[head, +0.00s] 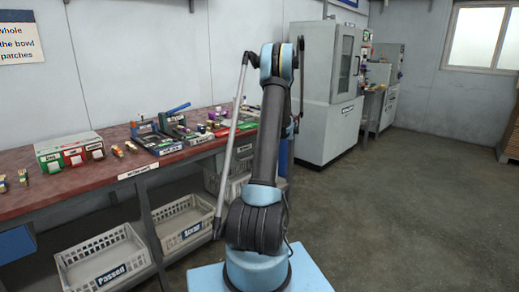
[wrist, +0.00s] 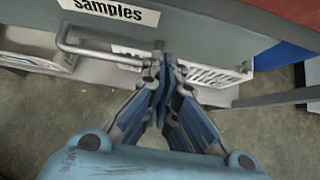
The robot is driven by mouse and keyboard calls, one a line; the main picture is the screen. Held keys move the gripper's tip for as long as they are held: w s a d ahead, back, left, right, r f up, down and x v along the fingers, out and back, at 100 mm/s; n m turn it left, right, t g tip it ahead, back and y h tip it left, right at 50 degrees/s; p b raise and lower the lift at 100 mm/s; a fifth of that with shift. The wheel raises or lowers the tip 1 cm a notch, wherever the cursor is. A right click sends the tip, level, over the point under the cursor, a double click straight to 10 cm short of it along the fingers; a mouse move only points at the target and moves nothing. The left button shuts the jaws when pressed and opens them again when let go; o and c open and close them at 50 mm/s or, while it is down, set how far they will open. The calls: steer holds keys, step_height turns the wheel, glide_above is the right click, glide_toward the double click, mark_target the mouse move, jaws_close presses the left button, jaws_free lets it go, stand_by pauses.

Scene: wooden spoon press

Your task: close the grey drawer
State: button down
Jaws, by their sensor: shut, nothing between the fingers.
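The grey drawer front (wrist: 215,35) with a white "Samples" label (wrist: 110,11) fills the top of the wrist view. Its metal bar handle (wrist: 95,54) runs along the front, left of my fingertips. My gripper (wrist: 163,62) is shut and empty, its fingertips close to the drawer front near the right end of the handle. I cannot tell whether they touch it. How far the drawer stands out is not clear. In the head view I cannot make out the drawer; my arm covers part of the bench there.
A red-topped bench (head: 75,185) along the left wall carries boxes and tools. White baskets (head: 105,262) sit on its lower shelf, and one basket (wrist: 212,76) shows beyond my gripper. A grey cabinet (head: 325,95) stands behind. The floor (head: 420,205) at right is clear.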

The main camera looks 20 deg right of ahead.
steer(key=v, duration=0.9)
steer(key=shift+r, duration=0.15)
steer(key=s+a+r+n+g, duration=0.1)
steer(key=s+a+r+n, duration=0.2)
steer(key=s+a+n, duration=0.35)
steer(key=s+a+r+n+g+h, duration=0.1)
steer(key=s+a+r+n, duration=0.2)
steer(key=s+a, duration=0.6)
steer(key=s+a+r+n+g, duration=0.2)
steer(key=s+a+r+n, duration=0.25)
steer(key=s+a, duration=0.4)
steer(key=s+a+f+n+h, duration=0.1)
steer(key=s+a+f+n, duration=0.1)
steer(key=s+a+n, duration=0.35)
steer(key=s+a+f+n, duration=0.1)
steer(key=s+a+n, duration=0.15)
steer(key=s, duration=0.65)
steer(key=s+f+n+g+h, duration=0.1)
steer(key=s+f+n, duration=0.3)
steer(key=s, duration=0.3)
steer(key=s+f+n+h, duration=0.1)
steer(key=s+f+n, duration=0.3)
steer(key=s, duration=0.3)
steer(key=shift+s+a+f+n+g, duration=0.3)
steer(key=shift+a+f+n+g, duration=0.05)
steer(key=shift+a+n+g, duration=0.05)
